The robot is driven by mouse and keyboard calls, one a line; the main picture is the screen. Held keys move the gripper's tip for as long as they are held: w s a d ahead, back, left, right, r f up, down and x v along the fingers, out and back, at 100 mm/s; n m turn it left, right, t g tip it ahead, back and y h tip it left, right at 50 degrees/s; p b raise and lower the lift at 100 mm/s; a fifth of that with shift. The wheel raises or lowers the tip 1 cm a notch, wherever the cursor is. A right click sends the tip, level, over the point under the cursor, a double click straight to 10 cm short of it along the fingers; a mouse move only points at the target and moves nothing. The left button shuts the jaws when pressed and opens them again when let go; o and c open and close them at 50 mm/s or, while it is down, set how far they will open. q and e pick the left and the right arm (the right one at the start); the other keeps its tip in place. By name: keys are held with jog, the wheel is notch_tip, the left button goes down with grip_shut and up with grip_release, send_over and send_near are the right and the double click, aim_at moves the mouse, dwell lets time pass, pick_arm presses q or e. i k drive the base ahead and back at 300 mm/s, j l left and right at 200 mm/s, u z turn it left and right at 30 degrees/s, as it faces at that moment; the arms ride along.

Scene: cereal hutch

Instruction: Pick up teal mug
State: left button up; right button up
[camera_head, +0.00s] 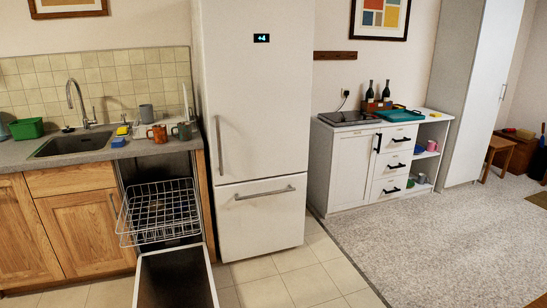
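A dark grey-green mug (182,131) stands on the counter near the fridge; it is the mug here closest to teal, though its colour is hard to tell. An orange mug (158,134) stands just left of it. A grey cup (146,113) is behind them. In the hutch's open shelves at right are a pink mug (432,145), a small blue item (419,149), and a small green item (410,183) too small to identify surely. Neither of my grippers is in view.
The dishwasher door (176,279) hangs open below the counter, with its wire rack (160,208) pulled out. The fridge (255,120) stands to the right. A teal tray (398,114) lies on the white hutch. The carpet (430,240) is clear.

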aim_at(183, 128)
jog(key=i+j+z, duration=0.1)
jog(key=i+z, duration=0.3)
jog(key=i, duration=1.25)
jog(key=i+u, duration=0.3)
jog(key=i, duration=0.15)
jog(key=i+l+u, duration=0.1)
jog(key=i+u, duration=0.2)
jog(key=i, duration=0.15)
jog(key=i+l+u, duration=0.3)
jog(key=i, duration=0.15)
jog(key=i+u, duration=0.5)
jog(key=i+l+u, duration=0.15)
jog(key=i+u, duration=0.3)
jog(key=k, duration=0.1)
